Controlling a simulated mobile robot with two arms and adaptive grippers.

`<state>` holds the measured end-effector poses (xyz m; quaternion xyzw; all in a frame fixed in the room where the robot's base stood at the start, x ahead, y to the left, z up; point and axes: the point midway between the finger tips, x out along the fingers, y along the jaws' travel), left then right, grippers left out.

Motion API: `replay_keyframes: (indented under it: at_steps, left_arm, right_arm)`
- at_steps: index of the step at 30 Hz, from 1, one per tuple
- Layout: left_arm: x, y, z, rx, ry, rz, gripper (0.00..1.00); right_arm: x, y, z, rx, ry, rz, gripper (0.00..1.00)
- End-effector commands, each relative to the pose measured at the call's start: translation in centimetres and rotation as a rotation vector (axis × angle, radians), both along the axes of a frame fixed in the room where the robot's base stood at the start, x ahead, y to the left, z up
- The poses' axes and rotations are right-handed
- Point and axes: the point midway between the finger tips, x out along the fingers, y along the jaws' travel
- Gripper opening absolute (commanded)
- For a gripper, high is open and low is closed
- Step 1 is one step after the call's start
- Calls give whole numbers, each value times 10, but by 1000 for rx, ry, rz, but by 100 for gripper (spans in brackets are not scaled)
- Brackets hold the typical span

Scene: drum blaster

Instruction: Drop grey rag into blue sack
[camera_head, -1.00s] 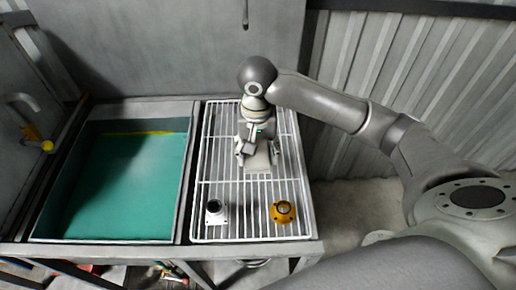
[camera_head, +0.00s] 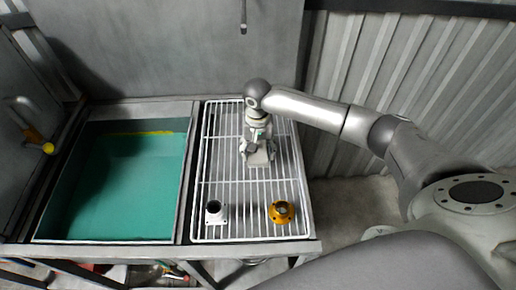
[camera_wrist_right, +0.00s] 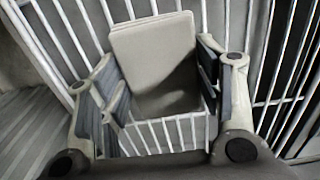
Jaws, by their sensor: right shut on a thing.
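The grey rag (camera_head: 259,158) is a folded, pale grey pad on the white wire rack, at its middle right in the head view. It fills the space between the fingers in the right wrist view (camera_wrist_right: 155,55). My right gripper (camera_head: 257,150) points down over it and is shut on the rag, with finger pads along both sides (camera_wrist_right: 162,80). The rag still looks to be at rack level. The blue sack is not in view. My left gripper is not in view.
The white wire rack (camera_head: 228,185) also holds a white-based fitting with a dark opening (camera_head: 215,212) and an orange round part (camera_head: 282,212) near the front. A basin of green liquid (camera_head: 120,185) lies left. Metal walls stand behind and right.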

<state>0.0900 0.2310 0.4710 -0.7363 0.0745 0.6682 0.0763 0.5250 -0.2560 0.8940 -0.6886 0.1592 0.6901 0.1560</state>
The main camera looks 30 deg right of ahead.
Motion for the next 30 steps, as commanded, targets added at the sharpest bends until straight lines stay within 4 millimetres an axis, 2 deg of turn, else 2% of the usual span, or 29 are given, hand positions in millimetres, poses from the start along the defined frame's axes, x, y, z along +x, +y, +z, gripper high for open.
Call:
replay_keyframes:
  at_steps: [8, 9, 14, 24, 30]
  left_arm:
    - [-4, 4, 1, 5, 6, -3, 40]
    - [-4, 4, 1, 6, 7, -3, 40]
    - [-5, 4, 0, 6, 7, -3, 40]
    - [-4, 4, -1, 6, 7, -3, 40]
    - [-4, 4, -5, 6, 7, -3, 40]
  right_arm:
    - [-1, 0, -2, 0, 2, 0, 41]
    - [0, 0, -3, 0, 1, 0, 63]
    - [0, 0, -3, 0, 1, 0, 82]
    - [0, 0, -1, 0, -1, 0, 82]
    - [1, 1, 24, 1, -4, 2, 82]
